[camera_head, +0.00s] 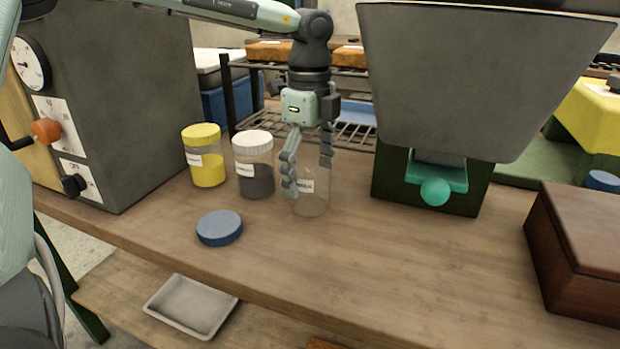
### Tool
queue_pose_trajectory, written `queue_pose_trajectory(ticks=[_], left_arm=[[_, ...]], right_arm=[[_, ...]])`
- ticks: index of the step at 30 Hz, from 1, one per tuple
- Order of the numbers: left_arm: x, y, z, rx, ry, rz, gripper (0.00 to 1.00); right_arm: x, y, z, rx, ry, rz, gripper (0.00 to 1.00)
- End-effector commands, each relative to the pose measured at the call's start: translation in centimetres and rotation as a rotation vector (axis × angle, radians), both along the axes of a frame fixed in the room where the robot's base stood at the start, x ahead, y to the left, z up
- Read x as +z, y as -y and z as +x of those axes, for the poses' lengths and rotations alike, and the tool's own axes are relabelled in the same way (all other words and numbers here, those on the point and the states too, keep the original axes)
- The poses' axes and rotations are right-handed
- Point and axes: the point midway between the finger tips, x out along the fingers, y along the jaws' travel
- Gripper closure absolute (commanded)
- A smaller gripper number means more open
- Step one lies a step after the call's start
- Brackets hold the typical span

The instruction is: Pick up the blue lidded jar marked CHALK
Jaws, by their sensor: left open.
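A clear, open-topped jar (312,205) with a white label stands upright on the wooden table, and it looks empty. I cannot read its label for certain. A round blue lid (219,228) lies flat on the table, apart from the jar, in front and to its left. No jar wears a blue lid. My left gripper (307,172) points down at the clear jar with its fingers open, one on each side of the jar's upper part. I cannot tell whether they touch it. My right gripper is not in view.
A yellow-lidded jar (205,160) and a white-lidded jar (254,165) stand close on the left. A grey machine (140,100) stands beyond them. A grey hopper (470,80) is right of the gripper, and a brown box (580,250) is at far right. The front middle is clear.

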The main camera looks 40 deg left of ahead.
Motion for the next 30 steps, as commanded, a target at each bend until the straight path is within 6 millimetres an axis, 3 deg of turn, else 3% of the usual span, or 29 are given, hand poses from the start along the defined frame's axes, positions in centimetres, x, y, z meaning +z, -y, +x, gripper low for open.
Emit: queue_pose_trajectory(ticks=[9,24,30], left_arm=[[-0.67,0.01,0.00,0.000,0.001,0.000,0.11],[-0.63,0.00,0.02,0.000,0.001,0.000,0.73],[-0.55,0.02,0.06,0.000,0.003,0.000,0.75]], right_arm=[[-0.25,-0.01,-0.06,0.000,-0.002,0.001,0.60],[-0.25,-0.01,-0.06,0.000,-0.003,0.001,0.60],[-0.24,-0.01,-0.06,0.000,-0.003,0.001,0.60]])
